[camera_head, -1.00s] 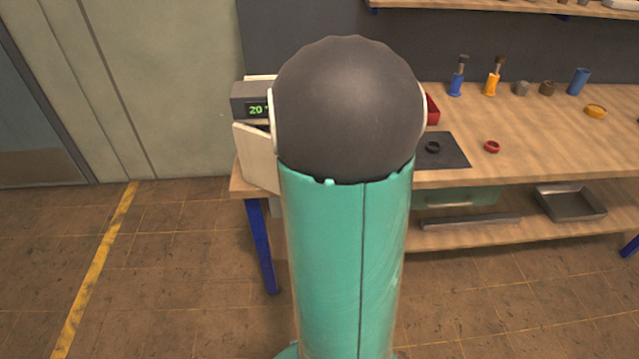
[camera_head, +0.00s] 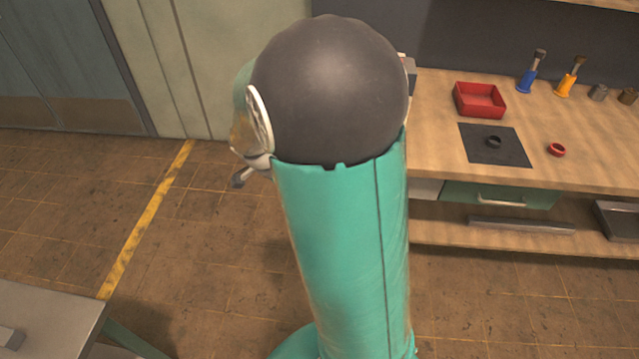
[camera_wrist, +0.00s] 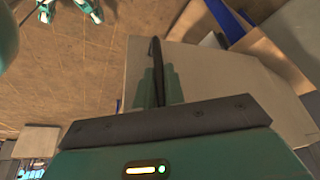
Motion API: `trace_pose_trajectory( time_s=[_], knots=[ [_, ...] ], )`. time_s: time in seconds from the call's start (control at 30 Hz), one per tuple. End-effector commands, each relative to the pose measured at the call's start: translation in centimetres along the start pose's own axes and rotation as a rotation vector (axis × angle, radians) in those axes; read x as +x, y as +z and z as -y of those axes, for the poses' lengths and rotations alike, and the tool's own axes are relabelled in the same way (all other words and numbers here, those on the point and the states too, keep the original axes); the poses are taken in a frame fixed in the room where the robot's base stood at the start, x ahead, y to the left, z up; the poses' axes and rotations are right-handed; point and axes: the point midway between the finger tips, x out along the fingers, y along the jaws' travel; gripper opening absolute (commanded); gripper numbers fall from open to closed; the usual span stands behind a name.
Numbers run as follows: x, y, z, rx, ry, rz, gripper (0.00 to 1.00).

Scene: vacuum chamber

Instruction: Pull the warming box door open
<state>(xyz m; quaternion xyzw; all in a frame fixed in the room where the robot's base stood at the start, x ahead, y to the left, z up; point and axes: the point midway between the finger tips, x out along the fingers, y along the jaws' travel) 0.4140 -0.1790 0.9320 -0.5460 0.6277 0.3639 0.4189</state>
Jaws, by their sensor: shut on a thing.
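In the wrist view, my gripper (camera_wrist: 158,88) has its two green fingers closed around a dark, curved handle (camera_wrist: 154,58). The handle stands in front of a flat beige panel, the warming box door (camera_wrist: 225,88), which fills the middle and right of that view. In the head view, my dark round joint and green arm link hide the handle, the gripper's fingertips and nearly all of the warming box (camera_head: 410,73); only a narrow grey edge shows right of the joint. How far the door stands open cannot be told now.
A grey table (camera_head: 45,305) stands at lower left. Floor around the yellow line (camera_head: 150,222) is clear.

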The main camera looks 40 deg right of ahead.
Motion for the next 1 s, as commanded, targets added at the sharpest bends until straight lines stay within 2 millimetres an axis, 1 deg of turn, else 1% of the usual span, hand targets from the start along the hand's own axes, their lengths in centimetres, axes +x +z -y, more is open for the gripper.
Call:
trace_pose_trajectory(
  time_s=[0.03,0.2,0.4,0.6,0.97,1.0],
  knots=[
    [-0.3,0.9,0.9,0.027,0.012,-0.001,0.00],
    [-1.2,3.1,2.8,0.132,0.054,-0.001,0.00],
    [-1.8,4.6,4.4,0.210,0.086,-0.001,0.00],
    [-2.1,5.0,5.0,0.241,0.097,0.000,0.00],
    [-2.0,5.0,5.1,0.246,0.099,0.000,0.00],
    [-2.0,5.0,5.1,0.246,0.099,0.000,0.15]
  ],
)
